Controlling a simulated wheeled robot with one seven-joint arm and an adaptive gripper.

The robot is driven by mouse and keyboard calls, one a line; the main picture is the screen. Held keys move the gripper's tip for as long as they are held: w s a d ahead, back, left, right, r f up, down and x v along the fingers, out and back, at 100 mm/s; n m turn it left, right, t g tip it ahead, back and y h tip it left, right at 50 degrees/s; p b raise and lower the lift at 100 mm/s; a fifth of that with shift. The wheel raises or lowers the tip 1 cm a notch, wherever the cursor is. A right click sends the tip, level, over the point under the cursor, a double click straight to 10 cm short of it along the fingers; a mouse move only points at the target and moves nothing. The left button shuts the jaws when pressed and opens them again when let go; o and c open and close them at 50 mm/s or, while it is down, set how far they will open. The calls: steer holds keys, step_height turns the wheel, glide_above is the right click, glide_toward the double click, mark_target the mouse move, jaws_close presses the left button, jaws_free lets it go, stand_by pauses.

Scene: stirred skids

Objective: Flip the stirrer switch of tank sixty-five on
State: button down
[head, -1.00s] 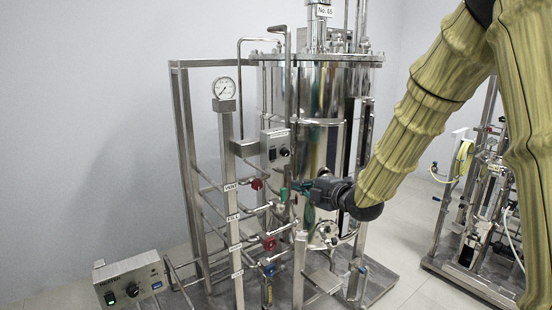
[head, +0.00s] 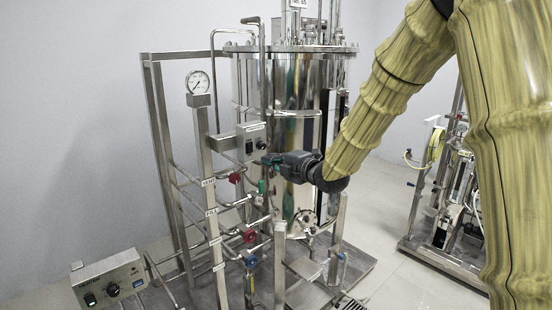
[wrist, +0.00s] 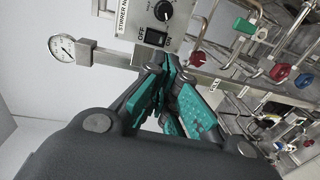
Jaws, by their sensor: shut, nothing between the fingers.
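The steel tank (head: 302,75) carries a number plate (head: 298,4) cut by the top edge, reading 65. The grey stirrer box (head: 251,141) is at its front left, with a black switch (head: 248,147) and a round knob (head: 261,144). In the wrist view the box (wrist: 126,27) shows "STIRRER", the knob (wrist: 163,11) and the switch (wrist: 155,39) between OFF and ON. I cannot tell which way the switch is set. My gripper (head: 266,160) is shut and empty just below and right of the box; its teal fingers (wrist: 168,85) point toward the box. Contact is unclear.
A pressure gauge (head: 198,83) on a post stands left of the box. Red (head: 235,178), green (head: 262,187) and blue (head: 250,261) valve handles sit below. Another control box (head: 110,280) is at lower left. A second skid (head: 447,185) stands at right.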

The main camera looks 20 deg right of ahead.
mark_target(246, 153)
steer(key=p+x, duration=0.4)
steer(key=x, duration=0.6)
steer(key=shift+p, duration=0.3)
steer(key=shift+w, duration=0.2)
steer(key=shift+f, duration=0.1)
steer(key=shift+w+a+f+b, duration=0.1)
steer(key=shift+f+b, duration=0.15)
steer(key=shift+b, duration=1.05)
steer(key=shift+w+r+t, duration=0.15)
steer(key=shift+r+t, duration=0.05)
steer(key=shift+t, duration=0.1)
